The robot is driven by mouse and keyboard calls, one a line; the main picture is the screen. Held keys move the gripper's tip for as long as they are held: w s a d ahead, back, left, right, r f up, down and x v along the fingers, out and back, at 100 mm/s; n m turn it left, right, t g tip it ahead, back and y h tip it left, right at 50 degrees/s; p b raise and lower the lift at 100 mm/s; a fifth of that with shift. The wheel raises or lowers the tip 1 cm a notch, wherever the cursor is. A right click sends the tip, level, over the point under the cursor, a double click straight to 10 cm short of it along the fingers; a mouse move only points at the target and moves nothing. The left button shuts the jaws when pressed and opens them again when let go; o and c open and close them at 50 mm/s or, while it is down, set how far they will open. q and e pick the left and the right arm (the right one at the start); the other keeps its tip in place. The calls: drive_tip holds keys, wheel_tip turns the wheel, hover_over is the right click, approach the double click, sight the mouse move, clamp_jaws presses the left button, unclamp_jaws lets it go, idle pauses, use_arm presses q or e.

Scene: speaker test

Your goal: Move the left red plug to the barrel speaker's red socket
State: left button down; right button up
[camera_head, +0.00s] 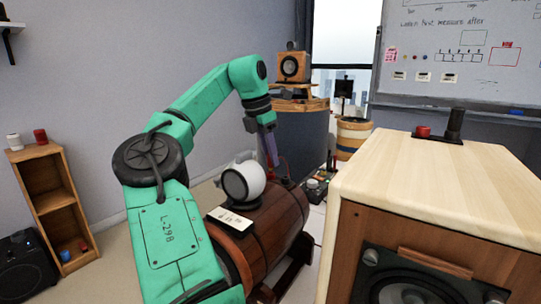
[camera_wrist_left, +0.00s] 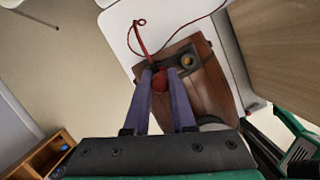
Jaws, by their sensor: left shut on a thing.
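My left gripper (camera_head: 273,160) is at the far end of the wooden barrel speaker (camera_head: 285,218), its blue-violet fingers pointing down. In the left wrist view, the fingers (camera_wrist_left: 161,73) are shut on the red plug (camera_wrist_left: 159,83). A red cable (camera_wrist_left: 139,38) runs up from there. The barrel (camera_wrist_left: 215,82) shows below, with a dark terminal plate holding a yellowish round socket (camera_wrist_left: 188,61) just right of the plug. The red socket is not clearly visible, and I cannot tell whether the plug touches the plate. My right gripper is out of view.
A white round speaker (camera_head: 247,180) and a card (camera_head: 230,218) sit on the barrel. A small shelf (camera_head: 52,195) stands at left. A whiteboard (camera_head: 460,60) is behind.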

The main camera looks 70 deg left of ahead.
use_arm(q)
drive_tip(key=shift+f+b, duration=0.85)
drive_tip(key=shift+f, duration=0.05)
drive_tip(key=c, duration=0.7)
unclamp_jaws()
